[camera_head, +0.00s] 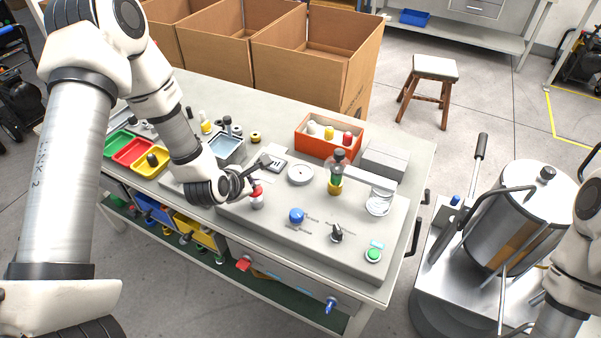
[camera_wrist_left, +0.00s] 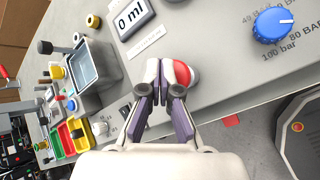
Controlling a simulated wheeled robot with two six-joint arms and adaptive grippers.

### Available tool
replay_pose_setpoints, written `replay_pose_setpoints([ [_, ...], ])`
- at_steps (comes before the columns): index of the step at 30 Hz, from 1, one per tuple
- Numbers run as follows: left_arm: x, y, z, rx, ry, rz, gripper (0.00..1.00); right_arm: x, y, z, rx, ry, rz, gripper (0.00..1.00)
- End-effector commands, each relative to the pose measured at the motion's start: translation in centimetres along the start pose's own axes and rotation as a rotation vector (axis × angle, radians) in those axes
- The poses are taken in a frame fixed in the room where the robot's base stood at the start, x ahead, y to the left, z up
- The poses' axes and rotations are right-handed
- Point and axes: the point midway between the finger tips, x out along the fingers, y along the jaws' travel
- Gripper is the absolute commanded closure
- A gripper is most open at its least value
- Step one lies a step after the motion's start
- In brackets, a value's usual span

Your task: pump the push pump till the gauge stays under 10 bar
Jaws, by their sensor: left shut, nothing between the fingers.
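My left gripper (camera_head: 250,178) is shut and empty, its fingers over the grey test console (camera_head: 320,241). A red-topped white plunger (camera_head: 257,200), which looks like the push pump, stands beside its fingertips. In the left wrist view the shut fingertips (camera_wrist_left: 166,75) partly cover the red top (camera_wrist_left: 182,74); I cannot tell whether they touch it. A round white disc (camera_head: 300,174), possibly the gauge, sits on the console; no reading is legible. My right gripper is not in view.
A blue knob (camera_head: 296,215) with bar markings, a black knob (camera_head: 336,233) and a green button (camera_head: 373,255) are on the console front. A bottle (camera_head: 336,173) stands behind them. A "0 ml" display (camera_wrist_left: 130,18) and an orange box (camera_head: 315,146) are near.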

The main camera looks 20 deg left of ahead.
Motion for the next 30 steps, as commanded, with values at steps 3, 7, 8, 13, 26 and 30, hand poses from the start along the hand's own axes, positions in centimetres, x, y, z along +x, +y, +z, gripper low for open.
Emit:
replay_pose_setpoints([
  [3,0.0,0.0,0.0,0.000,0.000,0.000,1.00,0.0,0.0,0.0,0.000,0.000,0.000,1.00],
  [7,-0.4,0.3,0.3,0.000,-0.001,0.001,1.00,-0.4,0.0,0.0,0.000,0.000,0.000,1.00],
  [8,-0.6,0.5,0.5,0.000,-0.001,0.001,1.00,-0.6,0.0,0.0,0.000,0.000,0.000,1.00],
  [13,-2.1,1.6,1.6,0.000,-0.001,0.001,1.00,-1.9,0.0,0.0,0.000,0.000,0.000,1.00],
  [26,-4.2,3.0,3.0,0.000,0.000,0.000,1.00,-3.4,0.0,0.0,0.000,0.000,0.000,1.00],
  [30,-4.2,3.0,3.0,0.000,0.000,0.000,1.00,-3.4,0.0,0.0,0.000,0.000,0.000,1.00],
])
